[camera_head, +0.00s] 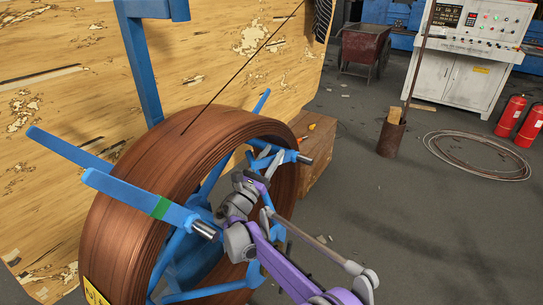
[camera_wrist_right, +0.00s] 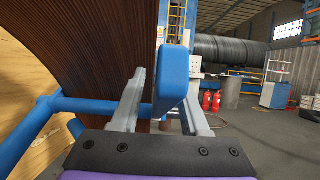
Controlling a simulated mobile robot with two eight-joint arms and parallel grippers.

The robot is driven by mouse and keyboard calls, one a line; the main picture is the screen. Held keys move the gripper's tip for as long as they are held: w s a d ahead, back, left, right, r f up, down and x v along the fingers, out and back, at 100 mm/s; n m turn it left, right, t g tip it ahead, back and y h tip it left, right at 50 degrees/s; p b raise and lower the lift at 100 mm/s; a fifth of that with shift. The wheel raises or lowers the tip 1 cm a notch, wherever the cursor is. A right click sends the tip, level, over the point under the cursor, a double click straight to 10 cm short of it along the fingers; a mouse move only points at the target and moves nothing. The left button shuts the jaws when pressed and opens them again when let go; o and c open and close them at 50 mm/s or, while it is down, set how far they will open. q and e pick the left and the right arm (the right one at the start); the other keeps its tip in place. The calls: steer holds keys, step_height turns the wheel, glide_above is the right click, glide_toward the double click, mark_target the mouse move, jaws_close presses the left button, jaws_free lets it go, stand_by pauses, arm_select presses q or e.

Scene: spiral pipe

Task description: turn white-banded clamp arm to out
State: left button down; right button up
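Blue clamp arms stand around a large brown wire coil (camera_head: 165,155). One clamp arm (camera_head: 140,197) with a green band lies across the coil's front left. My right gripper (camera_head: 262,165) is at the blue clamp arm (camera_head: 288,157) on the coil's right side. In the right wrist view this clamp arm (camera_wrist_right: 172,75) stands between the two fingers of my right gripper (camera_wrist_right: 168,95). The fingers are apart, with a gap beside the left one. I cannot make out a white band; pale finger parts cover that spot. My left gripper is not in view.
A worn wooden panel (camera_head: 60,80) stands behind the coil. A wooden crate (camera_head: 318,160) is right of it. A rusty bucket (camera_head: 391,138), a wire loop (camera_head: 478,155) and red fire extinguishers (camera_head: 511,115) stand farther right.

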jaws_close()
stand_by(1.3)
